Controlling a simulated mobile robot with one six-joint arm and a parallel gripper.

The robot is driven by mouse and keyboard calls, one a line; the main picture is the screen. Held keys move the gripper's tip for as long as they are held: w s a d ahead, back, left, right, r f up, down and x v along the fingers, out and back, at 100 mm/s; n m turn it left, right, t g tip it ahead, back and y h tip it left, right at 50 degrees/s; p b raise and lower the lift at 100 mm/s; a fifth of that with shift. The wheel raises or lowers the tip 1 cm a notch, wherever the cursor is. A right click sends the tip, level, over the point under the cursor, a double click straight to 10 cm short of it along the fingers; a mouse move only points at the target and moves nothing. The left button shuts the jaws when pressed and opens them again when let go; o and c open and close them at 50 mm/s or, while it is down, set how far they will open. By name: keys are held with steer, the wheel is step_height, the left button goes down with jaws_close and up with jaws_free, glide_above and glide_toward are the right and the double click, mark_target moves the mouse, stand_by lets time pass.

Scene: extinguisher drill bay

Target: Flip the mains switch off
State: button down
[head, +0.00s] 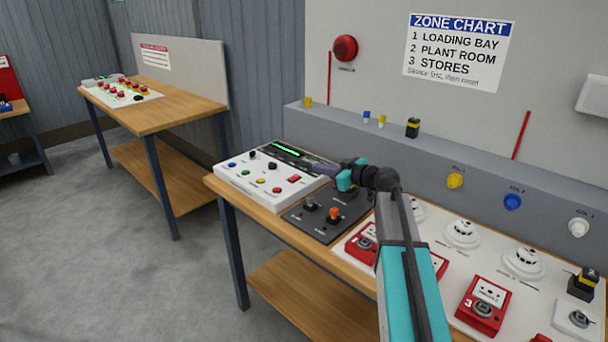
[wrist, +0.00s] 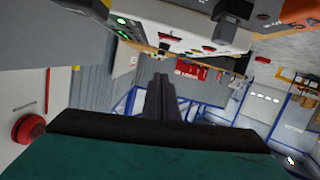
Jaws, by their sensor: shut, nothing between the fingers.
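A dark switch plate (head: 322,229) on the bench carries two levers, a dark grey one (head: 310,204) on the left and an orange one (head: 334,214) on the right. Their labels are too small to read, so I cannot tell which is the mains switch. The wrist view shows the dark lever (wrist: 232,25) and part of the orange one (wrist: 298,12) at its top right. My gripper (head: 311,163) is shut and empty. It points left over the right end of the white panel, behind the levers and apart from them. Its fingers (wrist: 160,90) show closed in the wrist view.
The white panel (head: 235,174) with buttons and a lit green display is left of the plate. Red call points (head: 483,305) and white detectors (head: 524,262) fill the bench to the right. A grey ledge (head: 400,160) runs behind. Floor at left is clear.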

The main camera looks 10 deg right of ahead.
steer(key=shift+w+a, duration=0.1)
steer(key=p, duration=0.4)
glide_above(302, 182)
step_height(302, 182, down, 3)
steer(key=shift+w+a+f, duration=0.1)
steer(key=shift+a+f, duration=0.05)
steer(key=shift+f, duration=0.05)
steer(key=shift+d+f+p, duration=0.2)
steer(key=shift+f+p, duration=0.1)
steer(key=shift+f, duration=1.25)
